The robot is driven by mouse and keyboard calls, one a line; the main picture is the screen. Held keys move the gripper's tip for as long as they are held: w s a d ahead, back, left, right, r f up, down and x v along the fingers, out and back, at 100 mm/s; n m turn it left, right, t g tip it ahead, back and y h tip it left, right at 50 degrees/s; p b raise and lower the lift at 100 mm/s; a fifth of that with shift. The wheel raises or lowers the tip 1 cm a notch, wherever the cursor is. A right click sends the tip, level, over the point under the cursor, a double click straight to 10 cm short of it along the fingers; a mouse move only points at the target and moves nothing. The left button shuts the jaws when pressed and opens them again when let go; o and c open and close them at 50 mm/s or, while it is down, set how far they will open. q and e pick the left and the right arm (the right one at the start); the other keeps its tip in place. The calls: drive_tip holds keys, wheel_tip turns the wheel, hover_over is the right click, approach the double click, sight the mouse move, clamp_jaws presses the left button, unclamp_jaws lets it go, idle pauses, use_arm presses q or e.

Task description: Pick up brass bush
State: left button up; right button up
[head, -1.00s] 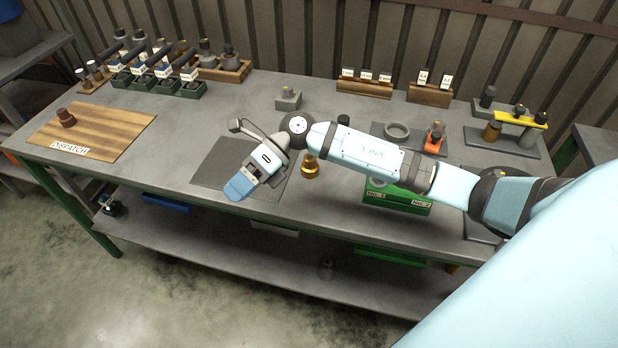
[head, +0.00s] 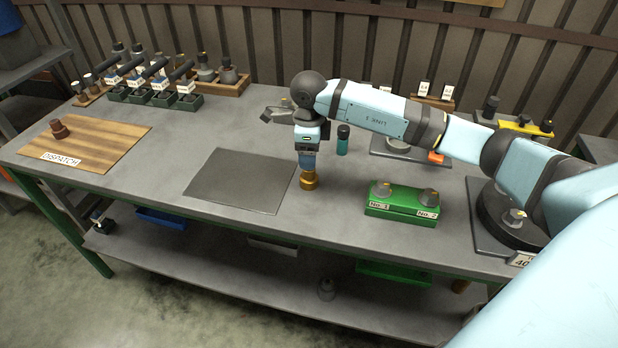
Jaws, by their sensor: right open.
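The brass bush (head: 309,182) stands upright on the grey bench, just right of the dark grey mat (head: 240,180). My right gripper (head: 307,168) points straight down over it. Its open fingertips are at the bush's top, and they hide part of it. I cannot tell whether the fingers touch the bush. My left gripper is not in view.
A green block (head: 400,204) with two grey nozzles stands to the right, and a teal bottle (head: 342,142) stands close behind the gripper. The wooden dispatch board (head: 85,145) is at the left with a brown part on it. The mat is bare.

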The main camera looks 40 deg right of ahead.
sight(309, 176)
drive_tip(key=shift+w+d+f, duration=0.1)
drive_tip(key=shift+f, duration=1.4)
drive_tip(key=shift+w+d+f, duration=0.1)
drive_tip(key=shift+f, duration=1.4)
drive_tip(key=shift+a, duration=0.1)
drive_tip(key=c, duration=1.2)
drive_tip(key=shift+r, duration=0.15)
